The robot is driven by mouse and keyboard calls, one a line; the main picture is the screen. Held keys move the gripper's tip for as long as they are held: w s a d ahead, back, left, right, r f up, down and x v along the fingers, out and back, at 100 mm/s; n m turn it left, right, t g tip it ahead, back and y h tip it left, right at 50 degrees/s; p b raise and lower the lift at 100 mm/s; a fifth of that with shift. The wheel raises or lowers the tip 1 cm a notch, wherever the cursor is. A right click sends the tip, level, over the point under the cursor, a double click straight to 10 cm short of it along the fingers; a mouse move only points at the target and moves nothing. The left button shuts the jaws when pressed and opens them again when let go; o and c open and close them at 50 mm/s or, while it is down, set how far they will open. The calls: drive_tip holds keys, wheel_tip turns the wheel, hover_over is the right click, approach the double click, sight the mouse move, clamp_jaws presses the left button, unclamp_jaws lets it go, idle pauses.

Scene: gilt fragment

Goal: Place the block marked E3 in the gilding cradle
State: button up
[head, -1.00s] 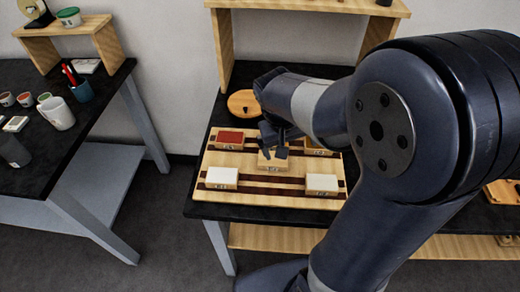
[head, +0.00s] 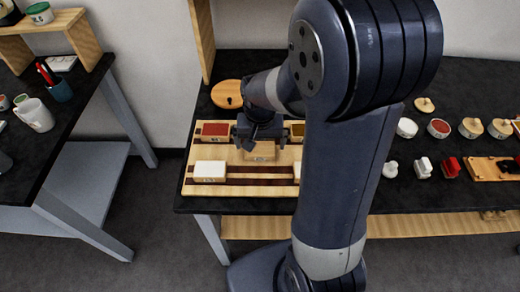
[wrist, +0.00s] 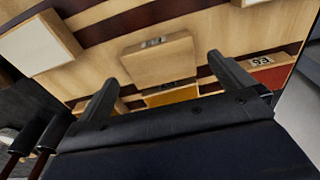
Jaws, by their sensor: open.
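My gripper (head: 258,134) is open and empty over the back middle of a striped wooden board (head: 190,188). In the wrist view my gripper (wrist: 165,75) has its fingers spread, with a plain pale wooden block (wrist: 160,60) just beyond and between the tips. This block (head: 261,153) sits mid-board in the head view. Block labels are too small or tilted to read surely, so I cannot tell which is E3. I cannot surely identify the gilding cradle.
A round wooden lid (head: 227,93) lies behind the board. Several pots and small stamps stand right of my arm, with a wooden stand (head: 488,170) at the far right. A second table (head: 50,150) stands left across a gap. My arm hides part of the board's right side.

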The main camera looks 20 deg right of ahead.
sight(260, 151)
drive_tip(key=shift+w+f, duration=0.2)
drive_tip(key=shift+f, duration=1.2)
drive_tip(key=shift+c, duration=0.6)
drive_tip(key=c, duration=1)
drive_tip(key=shift+o, duration=0.2)
drive_tip(key=shift+r, duration=0.1)
